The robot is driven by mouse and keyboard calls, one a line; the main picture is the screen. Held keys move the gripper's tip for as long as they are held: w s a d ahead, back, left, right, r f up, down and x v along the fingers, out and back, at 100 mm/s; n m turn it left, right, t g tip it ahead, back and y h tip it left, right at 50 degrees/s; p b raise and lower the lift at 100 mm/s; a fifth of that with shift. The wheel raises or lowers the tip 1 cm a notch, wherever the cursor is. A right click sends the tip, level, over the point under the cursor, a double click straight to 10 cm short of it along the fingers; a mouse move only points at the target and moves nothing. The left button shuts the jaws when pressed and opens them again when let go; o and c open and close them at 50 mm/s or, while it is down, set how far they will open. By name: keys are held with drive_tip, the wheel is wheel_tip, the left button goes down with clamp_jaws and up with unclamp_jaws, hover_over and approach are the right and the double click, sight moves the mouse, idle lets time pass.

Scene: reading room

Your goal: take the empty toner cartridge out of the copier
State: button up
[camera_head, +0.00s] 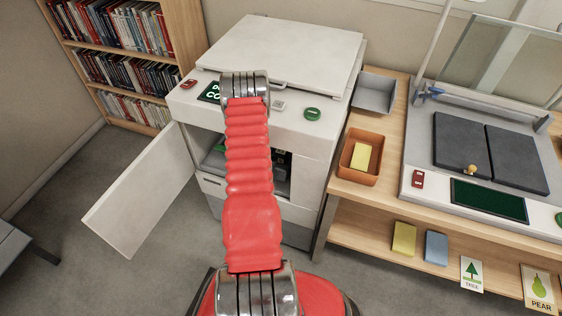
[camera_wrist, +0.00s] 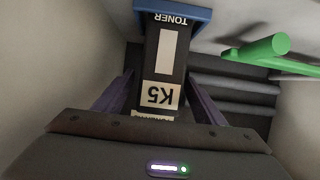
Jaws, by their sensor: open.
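The copier (camera_head: 275,50) is white, and its front door (camera_head: 140,192) is swung open to the left. My arm reaches over the copier's front and hides much of the opening; my gripper is not visible in the head view. In the wrist view the toner cartridge (camera_wrist: 166,60) is a dark block with a blue end, a "TONER" label and a "K5" label, both upside down. My gripper (camera_wrist: 160,88) is open, with one purple finger on each side of the cartridge. I cannot tell whether the fingers touch it.
A green lever (camera_wrist: 258,48) sticks out right of the cartridge. Right of the copier, a wooden table (camera_head: 345,187) carries an orange bin (camera_head: 350,166) with a yellow block, a grey tray (camera_head: 375,95) and a scanner (camera_head: 440,195). A bookshelf (camera_head: 88,92) stands back left.

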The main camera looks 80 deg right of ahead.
drive_tip(key=shift+x, duration=1.65)
drive_tip(key=shift+f, duration=0.1)
drive_tip(key=shift+c, duration=0.5)
drive_tip(key=c, duration=1.3)
drive_tip(key=shift+w+a+r, duration=0.15)
drive_tip(key=shift+a+r, duration=0.05)
drive_tip(key=shift+r, duration=0.65)
wheel_tip(320, 180, up, 5)
drive_tip(key=w+a, duration=0.4)
drive_tip(key=w, duration=0.1)
drive_tip(key=w+a, duration=0.4)
drive_tip(key=w, duration=0.1)
drive_tip(key=w+a, duration=0.4)
drive_tip(key=w, duration=0.1)
drive_tip(key=shift+a+r, duration=0.15)
drive_tip(key=shift+a, duration=0.1)
